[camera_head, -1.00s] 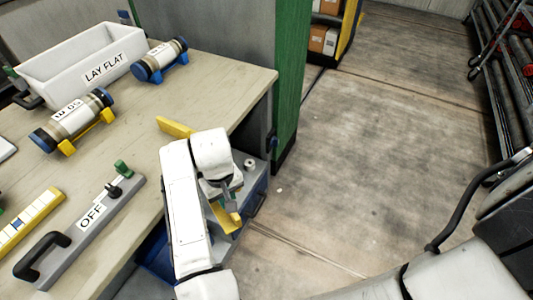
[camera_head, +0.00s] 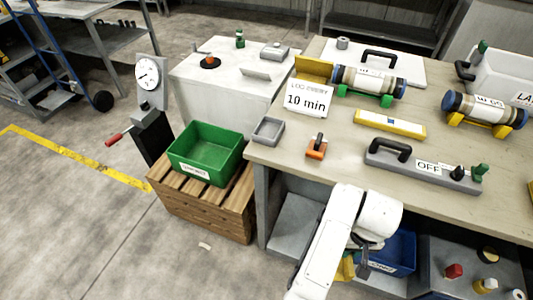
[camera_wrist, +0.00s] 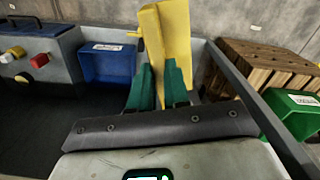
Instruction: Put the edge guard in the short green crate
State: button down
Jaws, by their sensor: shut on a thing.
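The edge guard is a yellow angled strip held upright in the wrist view (camera_wrist: 168,40). My gripper (camera_wrist: 160,72) is shut on it, with a green finger on either side. In the head view my arm hangs in front of the workbench, below its top, and a small part of the yellow guard (camera_head: 345,268) shows by the gripper. The short green crate (camera_head: 190,169) stands on a wooden pallet box left of the workbench, open at the top and empty as far as I see. Its side (camera_wrist: 290,118) also shows at the right of the wrist view, apart from the guard.
The wooden pallet box (camera_head: 205,208) stands beside the workbench (camera_head: 365,165). A blue bin (camera_wrist: 106,64) is on the shelf beneath. A grey tray (camera_head: 268,130) sits at the bench corner near the crate. A gauge stand (camera_head: 150,95) is behind. Floor at left is clear.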

aim_at(211, 161)
jog(key=i+j+u, duration=0.15)
jog(key=u, duration=0.15)
jog(key=i+u, duration=0.3)
jog(key=i+j, duration=0.2)
jog(key=i, duration=0.35)
jog(key=i+j, duration=0.2)
jog(key=i, duration=0.4)
jog(key=i+j, duration=0.2)
jog(key=i, duration=0.35)
